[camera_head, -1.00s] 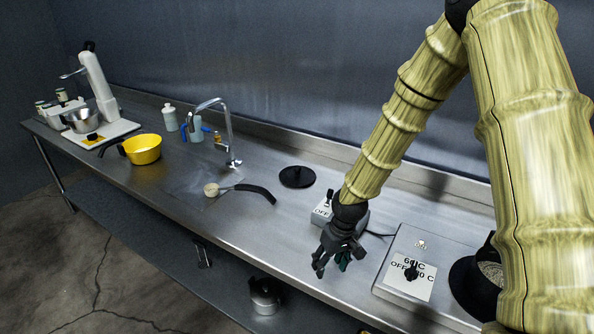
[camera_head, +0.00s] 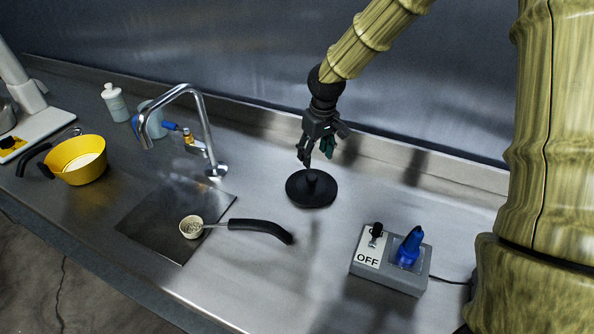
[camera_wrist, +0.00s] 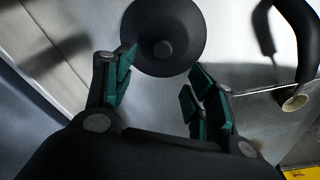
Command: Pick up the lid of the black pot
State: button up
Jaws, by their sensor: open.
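The black round lid (camera_head: 311,192) lies flat on the steel counter, with a short knob standing up at its middle. It also shows in the wrist view (camera_wrist: 187,48) at the top, beyond the fingertips, with its knob roughly between the two fingers' lines. My gripper (camera_head: 317,158) is open and empty, pointing down just above the lid, close to the knob. In the wrist view the green-padded fingers (camera_wrist: 158,75) stand apart. No black pot is clearly visible in the current frames.
A ladle (camera_head: 255,228) with a black handle lies left of the lid, by the sink (camera_head: 165,222) and tap (camera_head: 200,130). A grey switch box (camera_head: 385,278) stands to the right. A yellow pan (camera_head: 78,160) is at far left. Counter between lid and box is clear.

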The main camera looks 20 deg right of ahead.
aim_at(312, 176)
jog(key=shift+w+d+f, duration=0.1)
jog(key=shift+w, duration=0.3)
jog(key=shift+f, duration=0.25)
notch_tip(312, 176, down, 5)
jog(key=shift+r+p, duration=0.15)
jog(key=shift+p, duration=0.5)
jog(key=shift+s+a+f+p, duration=0.2)
jog(key=shift+s+f+p, duration=0.2)
jog(key=shift+s+p, duration=0.2)
jog(key=shift+f, duration=0.25)
jog(key=f, duration=0.1)
jog(key=w+f+p, duration=0.1)
jog(key=f, duration=0.1)
jog(key=shift+w+a, duration=0.1)
jog(key=shift+s, duration=0.3)
jog(key=shift+w+f, duration=0.1)
jog(key=c, duration=1.1)
